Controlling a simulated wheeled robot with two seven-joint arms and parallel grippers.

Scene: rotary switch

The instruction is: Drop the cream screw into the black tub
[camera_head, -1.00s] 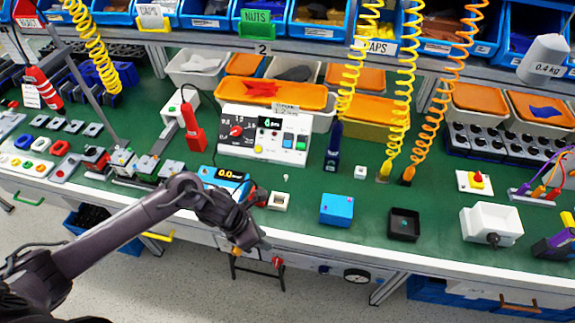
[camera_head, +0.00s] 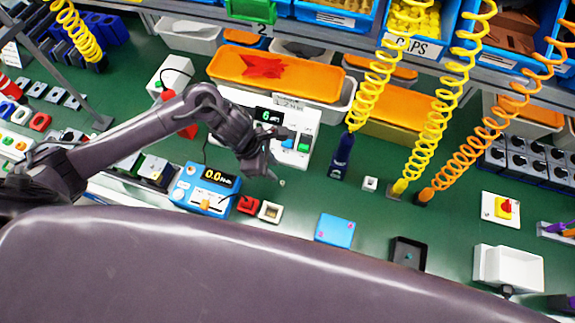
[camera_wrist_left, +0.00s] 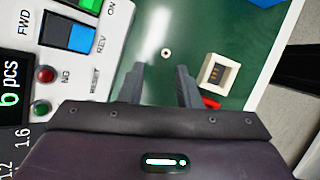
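The cream screw (camera_head: 282,183) is a tiny pale piece on the green bench, just right of my left gripper (camera_head: 262,174). In the left wrist view the screw (camera_wrist_left: 166,53) lies beyond the fingertips, roughly in line with the gap between them. My left gripper (camera_wrist_left: 160,80) is open and empty, its fingers pointing down toward the bench. The black tub (camera_head: 421,266) is a square open box to the right, near the front of the bench. A small teal spot shows inside it. My right gripper is not in view.
A white control panel (camera_wrist_left: 104,30) stands beside my left gripper. A small cream square holder (camera_head: 270,211), a red piece (camera_head: 247,205) and a blue box (camera_head: 335,230) stand nearby. Coiled hoses (camera_head: 440,110) hang at the back. A large grey part of mine covers the bottom.

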